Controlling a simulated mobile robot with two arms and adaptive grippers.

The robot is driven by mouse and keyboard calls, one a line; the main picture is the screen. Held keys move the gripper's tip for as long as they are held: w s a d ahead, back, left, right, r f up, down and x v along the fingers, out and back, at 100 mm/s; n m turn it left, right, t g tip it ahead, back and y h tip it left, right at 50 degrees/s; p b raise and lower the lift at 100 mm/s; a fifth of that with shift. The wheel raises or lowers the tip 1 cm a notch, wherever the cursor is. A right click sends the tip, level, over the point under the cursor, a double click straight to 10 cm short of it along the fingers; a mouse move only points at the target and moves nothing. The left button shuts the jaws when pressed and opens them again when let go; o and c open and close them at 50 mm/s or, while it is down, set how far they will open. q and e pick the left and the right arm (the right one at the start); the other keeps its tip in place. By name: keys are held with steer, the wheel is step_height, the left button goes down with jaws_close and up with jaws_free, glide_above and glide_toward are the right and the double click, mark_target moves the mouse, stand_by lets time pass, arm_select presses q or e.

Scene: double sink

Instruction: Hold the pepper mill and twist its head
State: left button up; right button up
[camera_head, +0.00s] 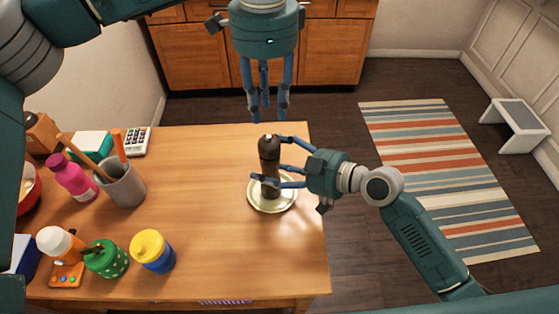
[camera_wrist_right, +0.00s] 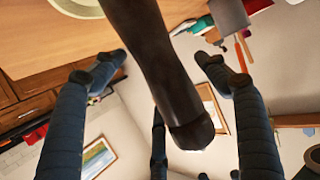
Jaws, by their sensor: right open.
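The dark brown pepper mill (camera_head: 269,160) stands upright on a pale round plate (camera_head: 290,201) near the table's right edge. My right gripper (camera_head: 268,160) comes in from the right, with its fingers open around the mill's body. In the right wrist view the mill (camera_wrist_right: 160,65) runs between the spread fingers, with gaps on both sides and its rounded head toward the lower right. My left gripper (camera_head: 268,116) points down above and beyond the mill. Its fingers are apart and empty. The mill's lower body is partly hidden by my right fingers.
The wooden table (camera_head: 215,245) is clear around the plate. At its left are a grey utensil cup (camera_head: 124,188), a pink bottle (camera_head: 72,180), a yellow-lidded jar (camera_head: 152,252), a green jar (camera_head: 106,260) and a calculator (camera_head: 135,142). A striped rug (camera_head: 440,170) lies on the floor.

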steer(key=c, duration=1.5)
steer(key=o, duration=0.5)
steer(key=c, duration=0.3)
